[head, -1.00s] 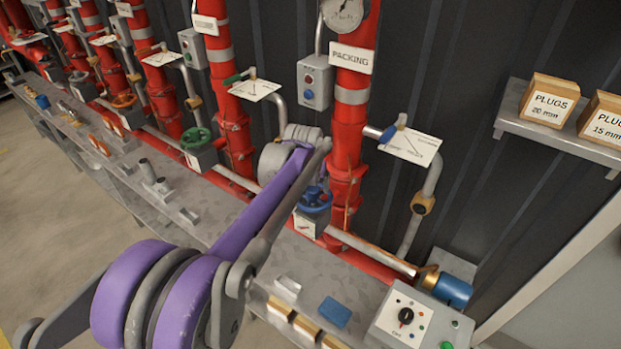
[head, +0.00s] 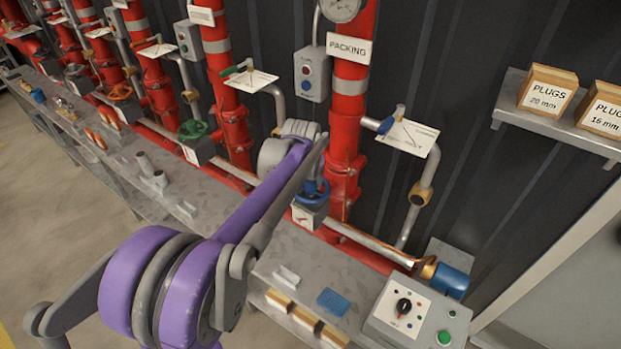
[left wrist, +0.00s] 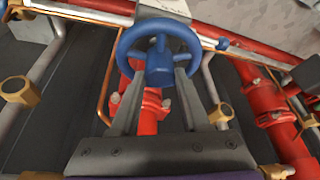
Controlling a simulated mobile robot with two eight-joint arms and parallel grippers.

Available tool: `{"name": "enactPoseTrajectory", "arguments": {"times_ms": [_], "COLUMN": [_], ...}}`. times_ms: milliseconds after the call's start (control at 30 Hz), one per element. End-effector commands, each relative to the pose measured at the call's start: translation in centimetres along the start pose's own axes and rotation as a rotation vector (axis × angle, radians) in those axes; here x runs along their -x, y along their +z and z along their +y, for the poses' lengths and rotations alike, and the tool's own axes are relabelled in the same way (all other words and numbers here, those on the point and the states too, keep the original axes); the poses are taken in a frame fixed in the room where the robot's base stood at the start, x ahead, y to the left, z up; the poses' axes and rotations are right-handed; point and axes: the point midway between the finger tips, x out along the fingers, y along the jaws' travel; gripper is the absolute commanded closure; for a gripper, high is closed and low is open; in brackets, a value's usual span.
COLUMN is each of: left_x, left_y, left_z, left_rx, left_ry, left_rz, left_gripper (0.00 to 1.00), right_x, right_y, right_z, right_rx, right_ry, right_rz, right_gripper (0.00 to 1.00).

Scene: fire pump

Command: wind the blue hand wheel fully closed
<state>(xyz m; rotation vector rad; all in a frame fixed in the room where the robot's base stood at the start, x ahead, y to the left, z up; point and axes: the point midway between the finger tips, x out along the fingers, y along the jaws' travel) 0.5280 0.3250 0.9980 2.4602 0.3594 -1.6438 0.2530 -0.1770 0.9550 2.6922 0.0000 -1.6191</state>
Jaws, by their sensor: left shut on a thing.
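The blue hand wheel (head: 313,192) sits on a grey box with a dial at the foot of the red pipe labelled PACKING. My left arm partly covers it in the head view. In the left wrist view the wheel (left wrist: 146,36) faces me, with its rim and hub clear. My left gripper (left wrist: 160,74) has one finger on each side of the blue hub and is shut on the wheel. In the head view its fingertips are hidden behind my arm. My right gripper is not in view.
A green wheel (head: 193,129) stands at the neighbouring pipe on the left. A control box (head: 418,315) with a black knob and a blue cylinder (head: 452,282) are at the right end of the bench. A shelf (head: 545,126) with plug boxes is on the right.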

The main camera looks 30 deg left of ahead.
Motion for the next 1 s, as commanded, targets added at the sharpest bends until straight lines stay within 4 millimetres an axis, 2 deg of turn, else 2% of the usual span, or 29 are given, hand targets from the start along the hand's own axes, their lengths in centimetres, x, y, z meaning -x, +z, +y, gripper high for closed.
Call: {"name": "enactPoseTrajectory", "arguments": {"times_ms": [33,67,300,567,1000], "left_x": [0.02,0.02,0.02,0.01,0.01], "left_y": [0.0,0.0,0.0,-0.01,-0.24], "left_z": [0.0,0.0,0.0,-0.09,-0.45], "left_rx": [0.0,0.0,0.0,-0.028,-0.501], "left_ry": [0.0,0.0,0.0,0.011,0.209], "left_rz": [0.0,0.0,0.0,-0.001,0.0], "left_gripper": [1.0,0.56,0.99,1.0,1.0], "right_x": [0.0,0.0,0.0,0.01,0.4], "right_y": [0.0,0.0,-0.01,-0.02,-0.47], "right_z": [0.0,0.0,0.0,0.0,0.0], "right_rx": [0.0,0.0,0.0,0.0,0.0], "right_ry": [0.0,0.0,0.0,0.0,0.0], "right_rz": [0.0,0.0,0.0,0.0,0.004], "right_gripper": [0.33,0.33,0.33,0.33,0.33]}}
